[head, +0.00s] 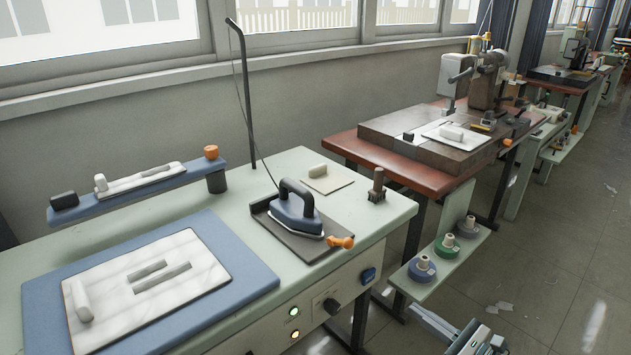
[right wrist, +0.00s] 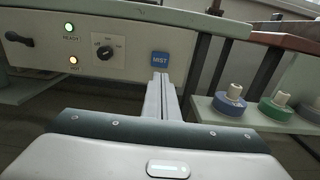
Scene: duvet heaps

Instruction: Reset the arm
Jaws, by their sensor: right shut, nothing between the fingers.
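My right gripper (head: 420,312) is at the bottom right of the head view, low in front of the pale green ironing table (head: 375,222) and beside its front right corner. In the right wrist view its two fingers (right wrist: 160,78) are together with nothing between them. They point toward the table's front panel (right wrist: 95,50) and appear apart from it. My left gripper is not in view.
An iron (head: 297,212) rests on a dark plate on the table. A blue mat (head: 240,262) carries a white cloth board. A red-brown table (head: 375,155) is behind. Open floor lies right.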

